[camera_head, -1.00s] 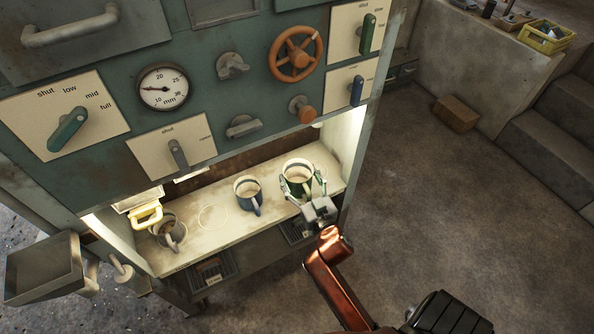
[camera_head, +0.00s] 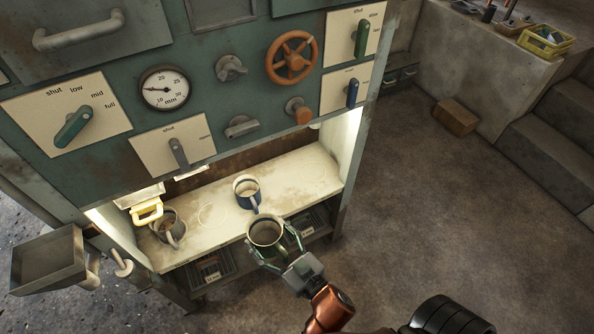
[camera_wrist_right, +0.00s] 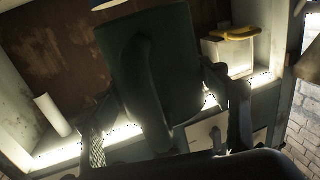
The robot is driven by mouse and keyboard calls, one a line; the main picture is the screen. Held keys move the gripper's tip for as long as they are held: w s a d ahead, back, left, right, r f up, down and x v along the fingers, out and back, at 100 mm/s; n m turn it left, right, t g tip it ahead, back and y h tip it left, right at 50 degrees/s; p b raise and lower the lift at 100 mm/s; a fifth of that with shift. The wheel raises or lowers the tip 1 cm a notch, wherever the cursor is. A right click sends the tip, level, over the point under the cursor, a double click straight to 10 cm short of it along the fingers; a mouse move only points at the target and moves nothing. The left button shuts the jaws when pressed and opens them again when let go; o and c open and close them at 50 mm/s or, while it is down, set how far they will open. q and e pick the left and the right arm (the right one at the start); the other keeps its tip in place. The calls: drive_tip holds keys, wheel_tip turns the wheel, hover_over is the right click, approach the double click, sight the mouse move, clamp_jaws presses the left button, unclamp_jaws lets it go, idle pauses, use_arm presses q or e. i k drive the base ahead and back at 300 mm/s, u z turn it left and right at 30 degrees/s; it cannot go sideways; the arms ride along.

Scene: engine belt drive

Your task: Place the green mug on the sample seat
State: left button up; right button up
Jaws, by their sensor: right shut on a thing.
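The green mug (camera_head: 266,233) is upright in my right gripper (camera_head: 276,248), whose fingers close around it. It is held in front of the shelf's front edge. In the right wrist view the dark green mug (camera_wrist_right: 150,65) fills the middle, its handle toward the camera, between the fingers (camera_wrist_right: 165,115). A round ring mark (camera_head: 208,216) on the lit shelf (camera_head: 300,178) lies between the blue mug and the grey mug; I cannot tell if it is the sample seat. My left gripper is not in view.
The blue mug (camera_head: 246,191) stands on the shelf just behind the held mug. A grey mug (camera_head: 168,228) stands at the shelf's left, near a yellow handle (camera_head: 147,212). The panel with knobs and an orange wheel (camera_head: 291,57) overhangs the shelf. The shelf's right part is bare.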

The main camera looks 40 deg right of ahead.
sight(316, 176)
drive_tip(key=k, duration=1.2)
drive_tip(key=z, duration=0.7)
drive_tip(key=i, duration=1.25)
drive_tip(key=u, duration=0.7)
